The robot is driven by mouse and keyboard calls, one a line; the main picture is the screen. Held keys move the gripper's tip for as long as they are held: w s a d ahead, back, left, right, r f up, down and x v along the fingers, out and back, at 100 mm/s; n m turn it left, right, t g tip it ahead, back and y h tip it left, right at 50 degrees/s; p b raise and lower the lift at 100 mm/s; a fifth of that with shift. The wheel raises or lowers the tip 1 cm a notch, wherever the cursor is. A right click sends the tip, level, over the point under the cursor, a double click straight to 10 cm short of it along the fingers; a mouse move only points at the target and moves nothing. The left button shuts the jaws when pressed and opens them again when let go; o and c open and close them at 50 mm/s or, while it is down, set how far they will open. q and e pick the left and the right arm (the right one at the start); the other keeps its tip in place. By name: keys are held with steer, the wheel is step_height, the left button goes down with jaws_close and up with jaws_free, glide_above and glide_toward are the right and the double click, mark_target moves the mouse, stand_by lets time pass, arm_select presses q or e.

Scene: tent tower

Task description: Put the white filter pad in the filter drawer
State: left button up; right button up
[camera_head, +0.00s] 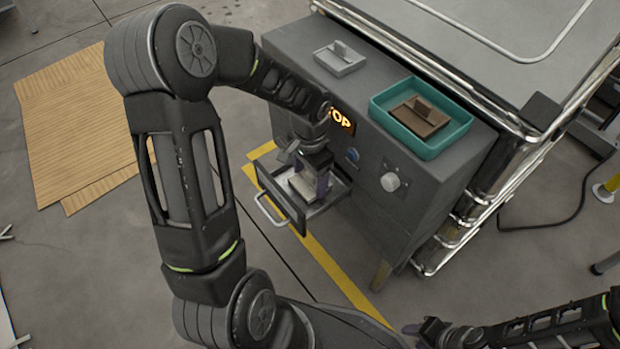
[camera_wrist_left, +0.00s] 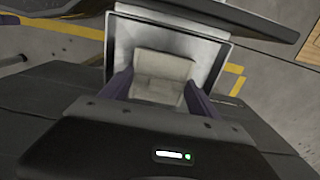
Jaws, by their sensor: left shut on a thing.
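The white filter pad (camera_head: 304,185) is held by my left gripper (camera_head: 312,178) at the open filter drawer (camera_head: 278,200), which sticks out of the front of the dark grey cabinet. In the left wrist view the pad (camera_wrist_left: 160,72) lies between the two fingers of my left gripper (camera_wrist_left: 158,95), with the drawer's pale metal inside (camera_wrist_left: 207,55) around and below it. I cannot tell whether the pad touches the drawer floor. The gripper partly hides the pad in the head view. My right gripper (camera_head: 432,330) is low at the bottom edge, away from the cabinet; its jaw opening is unclear.
On the cabinet top (camera_head: 375,85) stand a small grey tray (camera_head: 340,62) and a teal tray (camera_head: 428,146) with a brown piece (camera_head: 418,116) in it. A knob (camera_head: 390,181) is on the front. A metal-framed case (camera_head: 520,60) stands behind. Wooden boards (camera_head: 75,130) lie on the floor.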

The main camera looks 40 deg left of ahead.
mark_target(310, 174)
arm_select(q)
steer(key=shift+f, duration=0.15)
steer(key=o, duration=1.4)
steer(key=shift+c, duration=0.2)
steer(key=shift+r, duration=0.55)
step_height(310, 174, up, 11)
steer(key=p, duration=0.4)
steer(key=shift+r, duration=0.15)
